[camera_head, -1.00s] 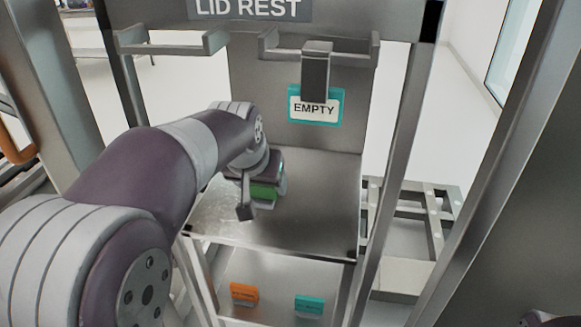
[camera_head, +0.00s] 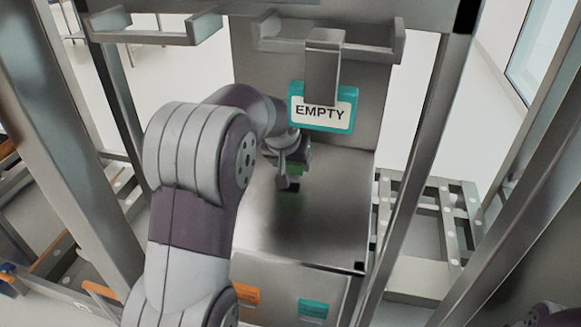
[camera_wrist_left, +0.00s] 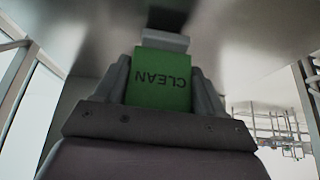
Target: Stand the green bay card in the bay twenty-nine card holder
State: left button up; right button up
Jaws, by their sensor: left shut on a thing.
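The green card (camera_wrist_left: 160,80), lettered CLEAN, is between the fingers of my left gripper (camera_wrist_left: 165,90) in the left wrist view, its lettering upside down there. A light grey bar (camera_wrist_left: 165,40) shows at the card's far edge; I cannot tell if it belongs to the card or a holder. In the head view my left gripper (camera_head: 292,172) is shut on the green card (camera_head: 294,169), which is mostly hidden, above the metal shelf (camera_head: 325,215). I cannot make out a bay twenty-nine label. My right gripper is out of view.
A teal EMPTY card (camera_head: 322,109) hangs on a grey bracket (camera_head: 323,65) at the back panel. Metal lid-rest arms (camera_head: 160,32) stand above. An orange card (camera_head: 246,294) and a teal card (camera_head: 312,308) are on the lower front. Frame posts (camera_head: 410,160) flank the shelf.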

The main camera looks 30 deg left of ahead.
pick_arm(q)
jog(key=shift+w+f, duration=0.1)
jog(key=shift+f, duration=0.75)
jog(key=shift+f, duration=0.1)
jog(key=o, duration=1.1)
jog(key=shift+c, duration=0.2)
